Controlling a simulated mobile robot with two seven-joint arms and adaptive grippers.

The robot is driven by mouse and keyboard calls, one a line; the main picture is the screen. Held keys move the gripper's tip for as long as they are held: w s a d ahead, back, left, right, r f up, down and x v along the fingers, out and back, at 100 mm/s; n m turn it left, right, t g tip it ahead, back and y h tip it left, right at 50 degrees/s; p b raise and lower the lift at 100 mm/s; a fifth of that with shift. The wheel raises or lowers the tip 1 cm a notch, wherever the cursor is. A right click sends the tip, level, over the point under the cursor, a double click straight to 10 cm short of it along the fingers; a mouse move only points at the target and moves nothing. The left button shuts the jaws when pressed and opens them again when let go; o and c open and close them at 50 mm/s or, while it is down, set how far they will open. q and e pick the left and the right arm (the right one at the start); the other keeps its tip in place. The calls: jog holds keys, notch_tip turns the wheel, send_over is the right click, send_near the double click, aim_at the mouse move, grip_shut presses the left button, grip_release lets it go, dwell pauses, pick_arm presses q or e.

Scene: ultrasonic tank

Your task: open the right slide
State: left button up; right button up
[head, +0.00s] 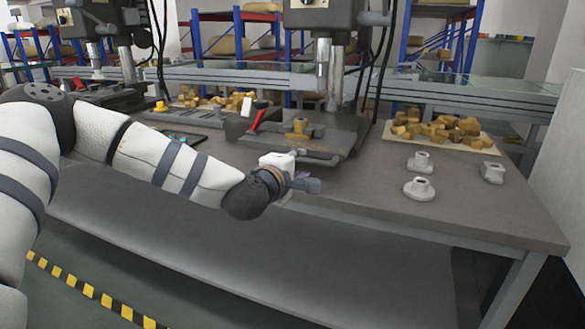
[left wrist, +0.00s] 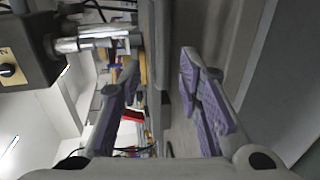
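My left gripper (head: 308,184) is at the front edge of the workbench, just in front of the dark base plate (head: 340,137) of the right drill press. In the left wrist view the gripper (left wrist: 163,100) has its two purple-padded fingers spread wide apart. A dark plate edge (left wrist: 160,45) runs into the space between them. I cannot tell whether either finger touches it. No part is clearly recognisable as a slide. My right gripper is not in view.
On the bench (head: 455,205), several grey flanged parts (head: 418,188) stand at the right. A tray (head: 480,149) of yellow-brown blocks lies behind them. A red-handled lever (head: 259,117) stands left of the drill column (head: 335,75).

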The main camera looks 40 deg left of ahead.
pick_arm(q)
jog(key=v, duration=0.5)
jog(key=s+d+f+m+g+h+p, duration=0.1)
jog(key=s+d+f+m+g+h, duration=0.2)
jog(key=s+d+f, duration=0.4)
jog(key=s+d+f+m+g, duration=0.25)
jog(key=s+f+m, duration=0.2)
jog(key=f, duration=0.45)
jog(key=s+d+f+m+g+h+p, duration=0.1)
jog(key=s+d+f+m+g+h, duration=0.2)
jog(key=s+f, duration=0.4)
jog(key=s+f+m+g, duration=0.2)
jog(key=s+m+g, duration=0.1)
jog(key=s, duration=0.6)
jog(key=s+f+m+g+y, duration=0.1)
jog(key=s+f+m+g, duration=0.2)
jog(key=s, duration=0.7)
jog(key=s+f+m+g+y+p, duration=0.1)
jog(key=s+f+m+g, duration=0.2)
jog(key=s, duration=0.6)
jog(key=shift+s+m, duration=0.25)
jog(key=shift+m, duration=0.2)
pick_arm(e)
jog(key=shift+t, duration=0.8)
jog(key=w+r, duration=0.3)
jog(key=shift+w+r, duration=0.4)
